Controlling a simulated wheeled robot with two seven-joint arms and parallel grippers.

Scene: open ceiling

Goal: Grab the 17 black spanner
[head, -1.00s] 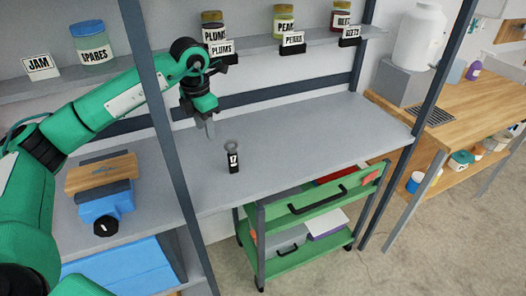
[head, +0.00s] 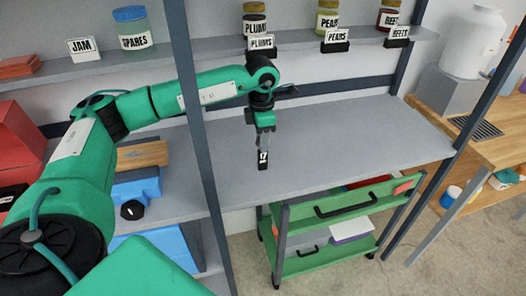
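The black spanner (head: 263,160) with a white "17" label stands upright on the grey shelf top, near its front edge. My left gripper (head: 264,134) points down right over it, and its fingers are at the spanner's upper end. The spanner's head is hidden by the gripper. I cannot tell whether the fingers are closed on it or only around it. My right gripper is not in view.
Jars and label stands line the upper shelf (head: 300,46). A green trolley (head: 345,207) is below the shelf top. The shelf top right of the spanner is clear.

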